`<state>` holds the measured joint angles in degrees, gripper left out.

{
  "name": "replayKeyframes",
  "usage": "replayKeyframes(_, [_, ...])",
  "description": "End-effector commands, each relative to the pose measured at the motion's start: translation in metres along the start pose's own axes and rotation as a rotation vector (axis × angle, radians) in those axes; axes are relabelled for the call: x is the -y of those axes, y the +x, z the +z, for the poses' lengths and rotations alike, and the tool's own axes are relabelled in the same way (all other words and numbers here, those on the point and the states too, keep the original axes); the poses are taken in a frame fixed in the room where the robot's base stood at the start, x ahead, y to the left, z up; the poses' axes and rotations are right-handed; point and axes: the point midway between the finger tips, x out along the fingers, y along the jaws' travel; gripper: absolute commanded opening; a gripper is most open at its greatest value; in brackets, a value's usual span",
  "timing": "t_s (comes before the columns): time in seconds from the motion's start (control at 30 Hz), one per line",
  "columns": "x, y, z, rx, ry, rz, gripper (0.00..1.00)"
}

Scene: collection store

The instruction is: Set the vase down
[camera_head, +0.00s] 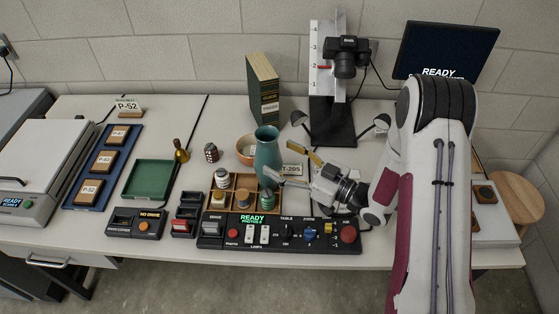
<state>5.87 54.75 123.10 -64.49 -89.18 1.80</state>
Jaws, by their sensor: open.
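The teal vase (268,155) is upright near the middle of the table, its lower part at the back of a wooden compartment tray (225,205). I cannot tell whether its base is inside the tray, behind it or just above the surface. My gripper (289,163) reaches in from the right and is open, its fingers apart just right of the vase. One finger overlaps the vase's right edge in this view, and contact is unclear.
An orange bowl (244,149) is close behind the vase on the left. A control panel (270,233) lies in front, a green tray (150,179) and brass bell (181,151) to the left. A tall book (262,88) and camera stand (333,120) are behind. Bare table shows left of the bowl.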

Motion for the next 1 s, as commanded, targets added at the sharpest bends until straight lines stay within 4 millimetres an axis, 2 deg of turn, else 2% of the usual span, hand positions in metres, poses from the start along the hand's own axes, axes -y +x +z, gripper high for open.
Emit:
replayKeyframes(0.2, [0.000, 0.000, -0.022, -0.001, -0.002, 0.000, 0.68])
replayKeyframes(0.5, [0.000, 0.000, -0.045, 0.000, 0.000, 0.000, 0.68])
replayKeyframes(1.0, [0.000, 0.000, -0.052, 0.000, 0.001, 0.001, 0.68])
